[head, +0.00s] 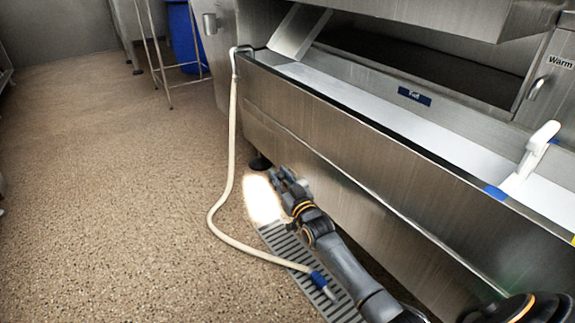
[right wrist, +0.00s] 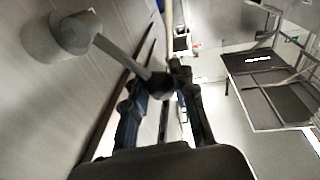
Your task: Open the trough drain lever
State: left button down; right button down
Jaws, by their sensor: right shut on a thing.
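In the right wrist view a metal lever bar (right wrist: 118,55) runs from a round pale fitting (right wrist: 74,33) to a dark knob (right wrist: 160,86) at its end. My right gripper (right wrist: 158,80) has its fingers on both sides of the knob and is shut on it. In the head view my right gripper (head: 284,180) is low, beside the front underside of the steel trough (head: 330,130). The lever is hidden there. My left gripper is not in view.
A pale hose (head: 223,195) hangs from the trough's left end and runs over the speckled floor to a blue-tipped end near a floor grate (head: 310,275). A white-handled tool (head: 533,150) rests on the trough's rim. The floor at left is open.

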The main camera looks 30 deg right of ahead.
jog(key=shift+s+a+f+n+t+y, duration=0.15)
jog(key=shift+a+f+n, duration=0.35)
jog(key=shift+n, duration=0.65)
jog(key=shift+w+a+f+n+t+y, duration=0.15)
jog(key=shift+a+f+n, duration=0.4)
jog(key=shift+n, duration=0.65)
jog(key=shift+s+a+f+n+y, duration=0.2)
jog(key=shift+a+f+n, duration=0.3)
jog(key=shift+n, duration=0.65)
jog(key=shift+d+f, duration=0.15)
jog(key=c, duration=1.1)
grip_release()
jog(key=s, duration=0.4)
jog(key=s+f, duration=0.1)
jog(key=s, duration=0.7)
jog(key=shift+f, duration=0.3)
